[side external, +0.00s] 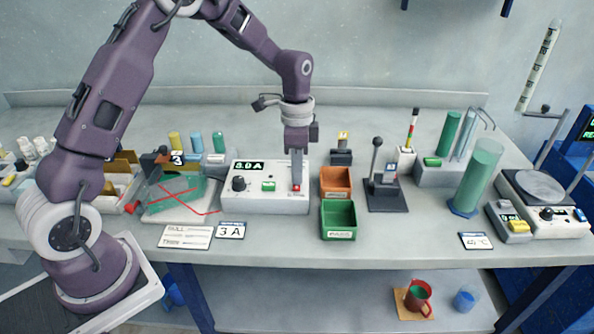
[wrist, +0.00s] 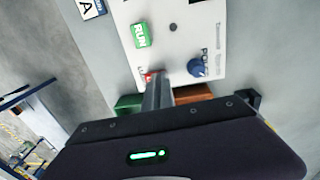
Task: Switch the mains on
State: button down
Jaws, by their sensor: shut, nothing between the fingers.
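A white control box (side external: 262,204) stands on the bench, with a lit display reading 8.0A (side external: 249,167), a dark knob (side external: 238,184) and a green RUN button (side external: 268,186). RUN also shows in the wrist view (wrist: 140,35). A small red switch (side external: 296,188) is at the box's right end. My gripper (side external: 297,181) is shut and empty, pointing down at the red switch. In the wrist view its fingertips (wrist: 154,78) partly cover the red switch (wrist: 147,75); I cannot tell whether they touch it. A blue knob marked POWE... (wrist: 197,67) is beside them.
An orange bin (side external: 336,182) and a green PASS bin (side external: 339,220) stand just right of the box. A lever stand (side external: 387,195) is beyond them. Cards (side external: 230,231) lie in front.

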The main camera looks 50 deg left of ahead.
jog(key=shift+s+d+f, duration=0.25)
jog(key=shift+s+d, duration=0.4)
jog(key=shift+r, duration=0.15)
notch_tip(320, 180, up, 14)
jog(key=w+a, duration=0.1)
jog(key=shift+w+a+r, duration=0.15)
jog(key=shift+w+a, duration=0.15)
jog(key=shift+w, duration=0.05)
